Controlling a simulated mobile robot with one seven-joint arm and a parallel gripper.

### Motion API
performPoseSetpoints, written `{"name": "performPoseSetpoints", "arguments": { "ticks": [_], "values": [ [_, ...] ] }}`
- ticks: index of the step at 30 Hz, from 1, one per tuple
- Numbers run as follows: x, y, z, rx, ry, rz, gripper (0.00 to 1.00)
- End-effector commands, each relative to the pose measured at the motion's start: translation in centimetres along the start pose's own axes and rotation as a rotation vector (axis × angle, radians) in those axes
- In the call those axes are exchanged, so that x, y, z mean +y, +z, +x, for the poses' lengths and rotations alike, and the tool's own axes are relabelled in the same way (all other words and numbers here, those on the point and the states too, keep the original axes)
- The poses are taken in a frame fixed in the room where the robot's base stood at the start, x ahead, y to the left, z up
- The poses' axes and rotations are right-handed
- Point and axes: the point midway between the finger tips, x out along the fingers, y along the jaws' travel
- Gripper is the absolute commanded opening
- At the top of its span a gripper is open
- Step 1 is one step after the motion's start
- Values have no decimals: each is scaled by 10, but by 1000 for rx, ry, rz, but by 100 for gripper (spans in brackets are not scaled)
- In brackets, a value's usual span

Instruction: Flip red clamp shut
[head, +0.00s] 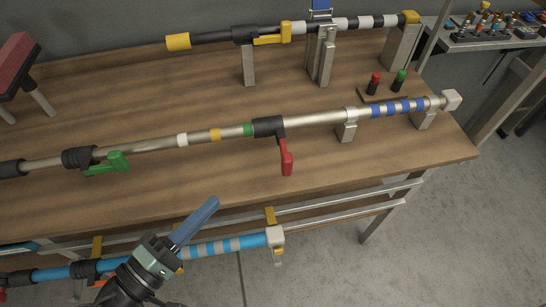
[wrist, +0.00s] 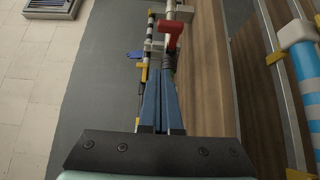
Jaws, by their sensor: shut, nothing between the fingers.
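The red clamp (head: 286,157) is a lever on a black collar (head: 268,127) around the silver pole. Its lever sticks out from the pole toward the table's front edge, at an angle to the pole rather than along it. My gripper (head: 213,202) is shut and empty, with blue fingers, over the table's front edge. It is left of the red lever and nearer the camera, apart from it. In the wrist view the red lever (wrist: 173,34) shows just beyond my fingertips (wrist: 161,78); part of the collar there is hard to make out.
A green lever (head: 108,163) sits further left on the same pole. A black pole with a yellow lever (head: 272,39) stands behind. Red and green knobs (head: 375,83) stand at the back right. A blue pole (head: 215,247) runs below the front edge. The wooden tabletop (head: 220,185) before the lever is bare.

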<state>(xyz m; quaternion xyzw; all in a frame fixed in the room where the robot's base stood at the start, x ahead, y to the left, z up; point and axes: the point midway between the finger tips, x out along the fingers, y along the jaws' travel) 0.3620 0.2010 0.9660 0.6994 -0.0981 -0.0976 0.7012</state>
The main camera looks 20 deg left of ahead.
Motion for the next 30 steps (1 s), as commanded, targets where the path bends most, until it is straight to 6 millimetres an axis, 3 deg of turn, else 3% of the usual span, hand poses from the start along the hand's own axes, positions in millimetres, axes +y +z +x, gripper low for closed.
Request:
{"name": "performPoseSetpoints", "arguments": {
  "ticks": [8, 22, 30],
  "values": [
    [1, 0, 8, -3, 0, 2, 0],
    [2, 1, 100, -5, 0, 3, 0],
    [1, 24, 125, -3, -1, 2, 0]
  ]
}}
